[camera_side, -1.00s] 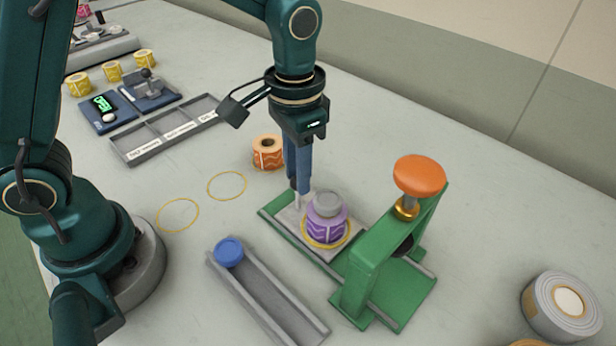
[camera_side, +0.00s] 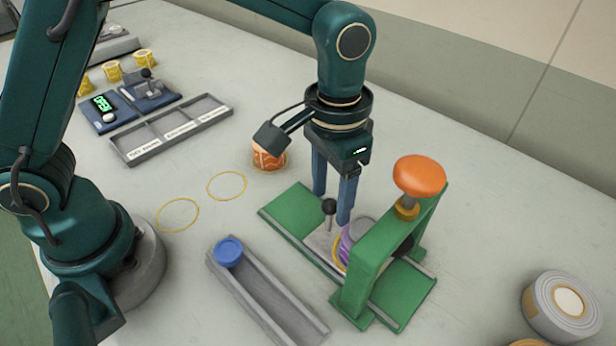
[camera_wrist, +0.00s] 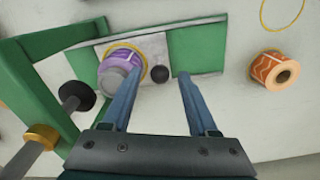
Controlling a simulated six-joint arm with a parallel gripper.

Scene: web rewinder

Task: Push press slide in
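The press slide (camera_side: 318,240) is a grey plate with a dark knob (camera_side: 329,206) on the green base (camera_side: 287,212) of the press. It carries a purple roll (camera_side: 346,247) with a grey top, partly hidden by the green press frame (camera_side: 362,270). In the wrist view the slide (camera_wrist: 150,45), knob (camera_wrist: 159,73) and purple roll (camera_wrist: 120,60) sit in front of the press frame (camera_wrist: 35,85). My gripper (camera_side: 332,208) is open, with its two blue fingers apart. In the wrist view the knob appears between the fingertips of my gripper (camera_wrist: 158,74); contact cannot be told.
The press has an orange handle (camera_side: 419,177) on top. A grey chute (camera_side: 268,295) with a blue cap (camera_side: 229,251) lies in front. An orange roll (camera_side: 268,158) stands behind my gripper. A labelled tray (camera_side: 180,130) is at the left. Large rolls (camera_side: 562,305) lie at the right.

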